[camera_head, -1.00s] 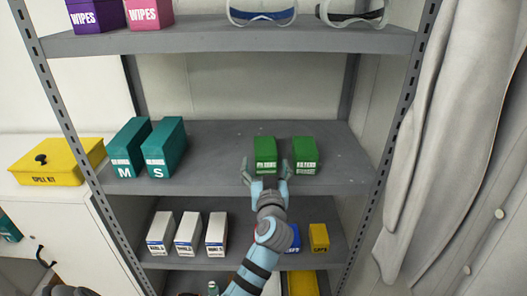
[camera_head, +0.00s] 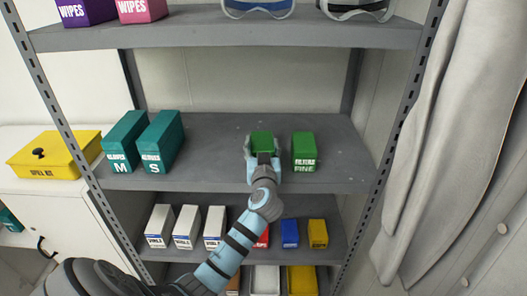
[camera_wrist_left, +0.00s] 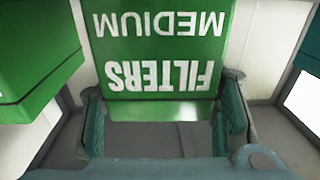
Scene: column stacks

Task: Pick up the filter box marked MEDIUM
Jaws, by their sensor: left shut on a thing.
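The green filter box marked MEDIUM (camera_head: 262,140) is on the middle shelf, right of centre. Its white FILTERS MEDIUM label (camera_wrist_left: 160,50) reads upside down in the left wrist view. My left gripper (camera_head: 263,157) is shut on this box, with a finger on each side of it; the fingers also show in the left wrist view (camera_wrist_left: 165,125). I cannot tell whether the box is clear of the shelf. A similar green filter box marked FINE (camera_head: 304,150) stands close to the right of it. My right gripper is not in view.
Teal boxes marked M (camera_head: 124,140) and S (camera_head: 161,140) stand on the same shelf (camera_head: 215,165), leaving a gap before the gripper. The upper shelf (camera_head: 220,37) holds wipes and goggles. Small boxes fill the shelf below. A grey curtain (camera_head: 440,130) hangs at the right.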

